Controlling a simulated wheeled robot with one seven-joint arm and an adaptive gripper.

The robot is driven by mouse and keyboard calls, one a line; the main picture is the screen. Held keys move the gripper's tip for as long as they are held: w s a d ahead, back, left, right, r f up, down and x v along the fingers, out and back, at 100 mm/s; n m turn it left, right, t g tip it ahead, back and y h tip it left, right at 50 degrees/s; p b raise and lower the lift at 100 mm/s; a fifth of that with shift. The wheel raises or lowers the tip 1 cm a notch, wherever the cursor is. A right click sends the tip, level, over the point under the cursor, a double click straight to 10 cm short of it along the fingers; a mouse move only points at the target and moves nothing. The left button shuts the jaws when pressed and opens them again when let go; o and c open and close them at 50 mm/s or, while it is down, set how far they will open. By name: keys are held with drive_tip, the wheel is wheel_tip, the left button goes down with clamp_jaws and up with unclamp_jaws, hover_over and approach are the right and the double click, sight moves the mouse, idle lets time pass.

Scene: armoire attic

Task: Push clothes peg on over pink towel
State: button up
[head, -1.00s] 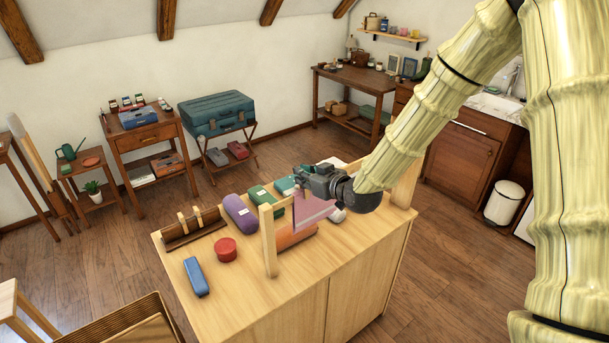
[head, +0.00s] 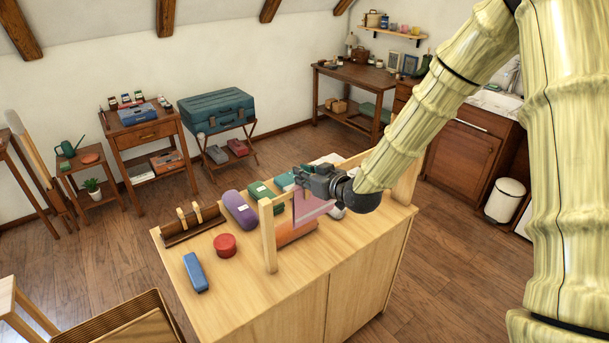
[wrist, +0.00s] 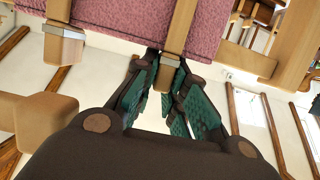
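The pink towel (head: 311,209) hangs on a light wooden rack on the cabinet top; it fills the top of the wrist view (wrist: 120,22). My gripper (head: 312,180) is at the towel's top edge. In the wrist view its green-padded fingers (wrist: 168,85) close around the lower end of a wooden clothes peg (wrist: 172,65) with a metal band. That peg overlaps the towel's edge; how deep it sits is hard to tell. A second peg (wrist: 63,42) is on the towel's edge to the left. My gripper hides both pegs in the head view.
A dark holder (head: 205,228) with two upright pegs stands at the cabinet's left. Near it are a red round tin (head: 225,245), a blue case (head: 195,272) and a purple roll (head: 239,210). The rack's near post (head: 268,235) stands left of my gripper.

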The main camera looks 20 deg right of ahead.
drive_tip(key=o, duration=0.4)
drive_tip(key=v, duration=1.2)
drive_tip(key=shift+d+r, duration=0.1)
